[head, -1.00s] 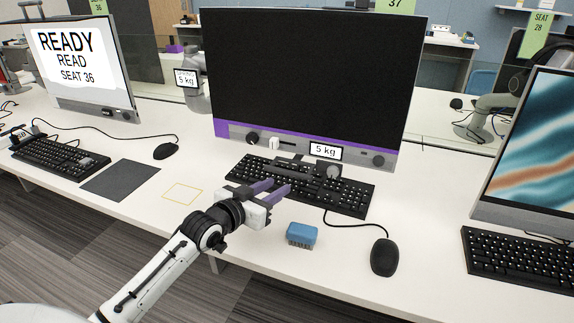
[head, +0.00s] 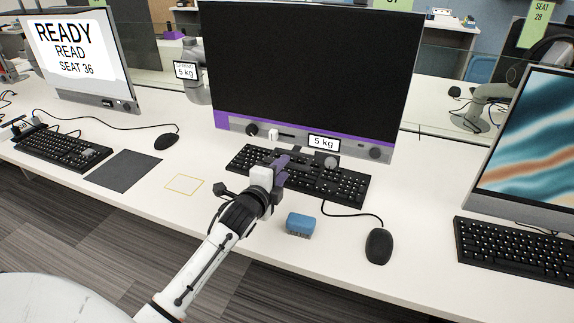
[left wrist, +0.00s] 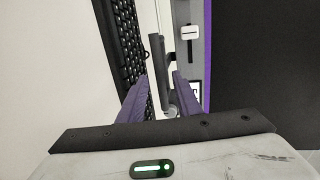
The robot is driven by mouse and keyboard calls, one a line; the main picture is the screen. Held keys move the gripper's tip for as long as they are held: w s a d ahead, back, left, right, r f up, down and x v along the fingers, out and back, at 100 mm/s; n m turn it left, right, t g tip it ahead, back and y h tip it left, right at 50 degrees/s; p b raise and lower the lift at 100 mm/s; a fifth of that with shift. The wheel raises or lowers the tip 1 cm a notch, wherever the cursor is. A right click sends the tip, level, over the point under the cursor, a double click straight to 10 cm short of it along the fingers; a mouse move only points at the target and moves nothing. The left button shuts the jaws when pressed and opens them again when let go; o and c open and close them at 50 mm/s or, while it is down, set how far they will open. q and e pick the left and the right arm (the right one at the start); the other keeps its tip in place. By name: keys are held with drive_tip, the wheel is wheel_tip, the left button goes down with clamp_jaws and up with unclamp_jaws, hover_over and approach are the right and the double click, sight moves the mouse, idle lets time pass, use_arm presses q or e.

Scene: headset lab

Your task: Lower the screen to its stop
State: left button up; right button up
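The screen (head: 310,70) is a large black monitor, upright at the middle desk. Its silver lower bezel has a purple stripe, dark knobs, a white slider (head: 273,134) and a "5 kg" label (head: 323,143). In the left wrist view the screen (left wrist: 270,70) is at the right, and the slider (left wrist: 190,33) is near the top. A dark bar (left wrist: 157,60) shows ahead of the fingers, apart from them. My left gripper (head: 284,163) has purple fingers and is over the keyboard, below the bezel. My right gripper is out of view.
A keyboard (head: 345,187) lies under the screen. A blue block (head: 300,224) and a mouse (head: 379,246) lie in front of it. A dark mat (head: 124,170) and a yellow outline (head: 184,185) are to the left. Neighbouring monitors stand at both sides.

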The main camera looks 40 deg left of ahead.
use_arm(q)
drive_tip(key=shift+x, duration=2.05)
drive_tip(key=shift+c, duration=0.4)
clamp_jaws()
